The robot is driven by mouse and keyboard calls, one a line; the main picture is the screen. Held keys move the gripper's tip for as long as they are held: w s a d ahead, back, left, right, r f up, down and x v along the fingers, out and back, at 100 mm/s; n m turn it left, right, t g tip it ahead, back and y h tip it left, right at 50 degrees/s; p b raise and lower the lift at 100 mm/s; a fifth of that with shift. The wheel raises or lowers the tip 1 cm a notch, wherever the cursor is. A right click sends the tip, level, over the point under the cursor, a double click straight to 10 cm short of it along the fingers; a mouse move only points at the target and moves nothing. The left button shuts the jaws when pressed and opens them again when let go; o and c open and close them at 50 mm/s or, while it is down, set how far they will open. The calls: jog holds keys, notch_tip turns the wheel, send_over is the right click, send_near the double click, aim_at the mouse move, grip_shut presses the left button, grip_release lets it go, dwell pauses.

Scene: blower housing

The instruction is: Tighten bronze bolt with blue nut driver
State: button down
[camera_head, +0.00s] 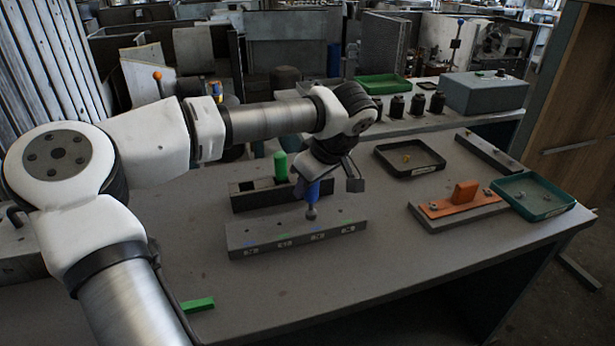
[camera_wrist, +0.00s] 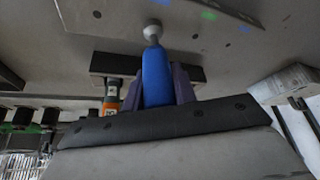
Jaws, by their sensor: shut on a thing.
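My gripper (camera_head: 318,180) is shut on the blue nut driver (camera_head: 312,190), which points down with its grey socket end lowest. The driver and socket also show in the wrist view (camera_wrist: 155,78). The socket appears over the labelled grey bar (camera_head: 262,238); whether it touches the bar is unclear. A small gold-coloured piece (camera_head: 407,157), perhaps the bronze bolt, lies in the black tray (camera_head: 432,170). An orange plate (camera_head: 445,207) with a raised block sits on a grey base at the right, with small fasteners near its ends.
A dark rack (camera_head: 243,201) behind the bar holds a green-handled tool (camera_head: 281,163). A teal tray (camera_head: 552,211) with small parts stands at the table's right edge. A green block (camera_head: 198,305) lies at front left. The front middle of the table is clear.

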jog(key=shift+w+f+m, duration=0.1)
jog(key=shift+m, duration=0.4)
jog(key=c, duration=1.7)
grip_release()
grip_shut()
jog(key=shift+r+p, duration=2.8)
jog(key=shift+r, duration=1.3)
jog(key=shift+f, duration=0.1)
